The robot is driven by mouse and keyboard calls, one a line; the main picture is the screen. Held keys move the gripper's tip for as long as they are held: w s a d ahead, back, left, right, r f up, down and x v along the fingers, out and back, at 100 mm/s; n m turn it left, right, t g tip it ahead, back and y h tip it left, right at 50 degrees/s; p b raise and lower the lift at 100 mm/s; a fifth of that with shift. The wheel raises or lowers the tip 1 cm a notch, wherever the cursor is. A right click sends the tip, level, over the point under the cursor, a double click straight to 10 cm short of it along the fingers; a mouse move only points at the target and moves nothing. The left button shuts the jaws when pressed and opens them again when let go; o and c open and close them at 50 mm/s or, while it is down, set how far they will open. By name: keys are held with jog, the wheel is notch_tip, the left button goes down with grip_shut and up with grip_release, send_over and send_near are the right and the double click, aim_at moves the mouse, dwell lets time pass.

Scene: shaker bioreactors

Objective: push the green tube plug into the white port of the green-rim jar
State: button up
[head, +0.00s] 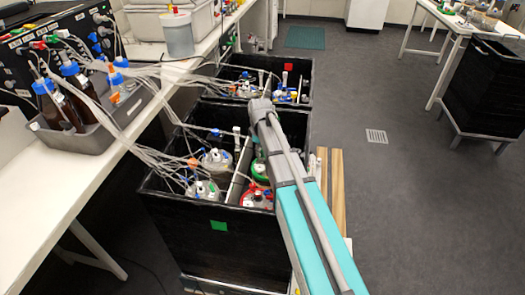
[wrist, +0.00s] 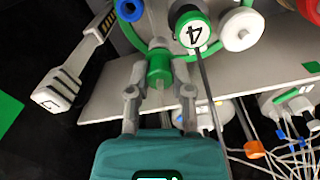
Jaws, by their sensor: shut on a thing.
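In the wrist view my gripper (wrist: 159,75) has its two fingers closed on the green tube plug (wrist: 159,66), whose pale grey end points away from my palm, toward the jar. The green-rim jar (wrist: 212,46) lies just beyond the fingers, partly cut off by the frame's top edge. On its lid are a green-and-white cap marked 4 (wrist: 193,31), a white port cap (wrist: 242,30) and a blue cap (wrist: 128,9). I cannot tell whether the plug's end touches a port. In the head view the green-rim jar (head: 260,175) is partly behind my arm, which hides my gripper.
The jar stands in a black bin (head: 170,225) with other jars, including a red-rim one (head: 258,198), and a grey bar (head: 240,170). Loose tubes (head: 165,125) cross from the left bench. A grey-white numbered piece (wrist: 62,86) is left of my fingers. Open floor lies right.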

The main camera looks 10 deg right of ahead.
jog(key=shift+f+b, duration=0.4)
jog(key=shift+f, duration=0.05)
dwell(0.3)
jog(key=o, duration=0.9)
jog(key=shift+c, duration=0.2)
jog(key=shift+w, duration=0.1)
jog(key=shift+r, duration=0.2)
